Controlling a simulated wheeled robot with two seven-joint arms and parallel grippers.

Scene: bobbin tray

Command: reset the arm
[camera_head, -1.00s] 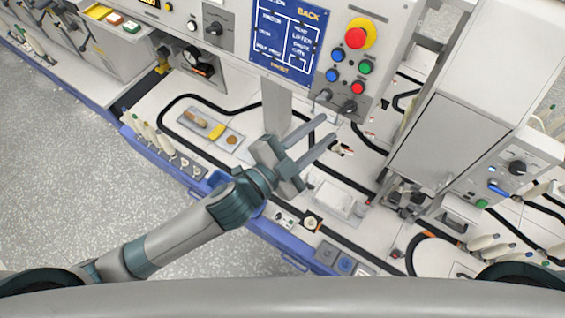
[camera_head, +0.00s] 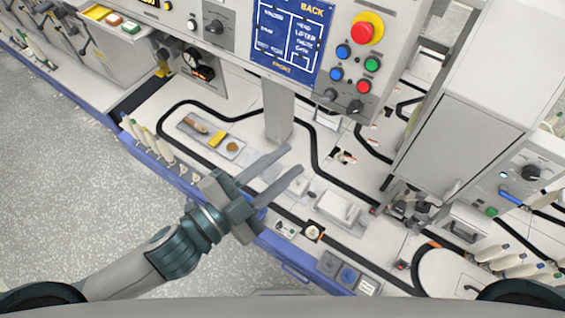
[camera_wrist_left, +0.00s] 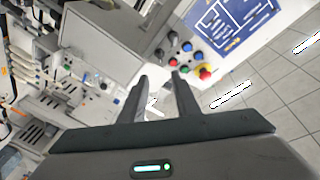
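My left gripper (camera_head: 283,173) reaches in from the lower left in the head view. It hangs over the front part of the white worktop (camera_head: 330,240), near its blue front edge. Its two fingers are apart, with nothing between them. In the left wrist view the fingers (camera_wrist_left: 160,88) also stand apart and empty. My right gripper does not show in either view.
A small tray (camera_head: 237,153) holding a yellow piece and brown pieces lies on the worktop. Behind stands a panel with a blue screen (camera_head: 287,38) and a red button (camera_head: 366,31). A grey cabinet (camera_head: 455,150) stands right. Open floor (camera_head: 70,190) lies left.

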